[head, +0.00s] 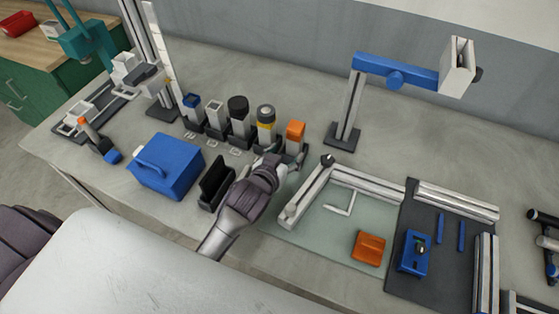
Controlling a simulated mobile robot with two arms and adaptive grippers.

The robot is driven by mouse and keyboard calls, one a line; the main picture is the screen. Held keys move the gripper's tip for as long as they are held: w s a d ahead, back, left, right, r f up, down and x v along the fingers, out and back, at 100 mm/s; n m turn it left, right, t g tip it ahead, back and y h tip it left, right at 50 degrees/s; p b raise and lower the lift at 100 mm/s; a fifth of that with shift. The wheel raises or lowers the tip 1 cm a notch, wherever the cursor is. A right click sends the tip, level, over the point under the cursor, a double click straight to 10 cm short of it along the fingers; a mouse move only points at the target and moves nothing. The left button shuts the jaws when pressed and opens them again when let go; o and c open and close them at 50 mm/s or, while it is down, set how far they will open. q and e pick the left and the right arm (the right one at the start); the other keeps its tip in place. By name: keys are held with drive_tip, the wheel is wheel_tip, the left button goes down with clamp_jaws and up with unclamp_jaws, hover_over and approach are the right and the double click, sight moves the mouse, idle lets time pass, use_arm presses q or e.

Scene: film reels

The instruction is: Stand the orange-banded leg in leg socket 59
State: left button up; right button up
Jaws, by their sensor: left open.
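A leg with an orange upper part (295,131) stands upright at the right end of a row of legs, its lower end in a dark holder. My left gripper (283,162) is right in front of its base, with its fingers open. The fingers are small in view and partly hidden by the wrist, so I cannot tell whether they touch the leg. Other legs in the row have a blue top (191,103), a pale top (215,113), a black top (238,109) and a yellow band (265,117). Socket numbers are not readable, so I cannot pick out socket 59.
A blue box with a handle (166,165) and a dark upright holder (215,183) stand left of my left arm. A pale frame (307,192), an orange block (368,248) and a dark board (400,275) lie right. A blue-armed lamp stand (345,125) rises behind.

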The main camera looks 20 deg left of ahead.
use_arm(q)
drive_tip(key=shift+v, duration=2.05)
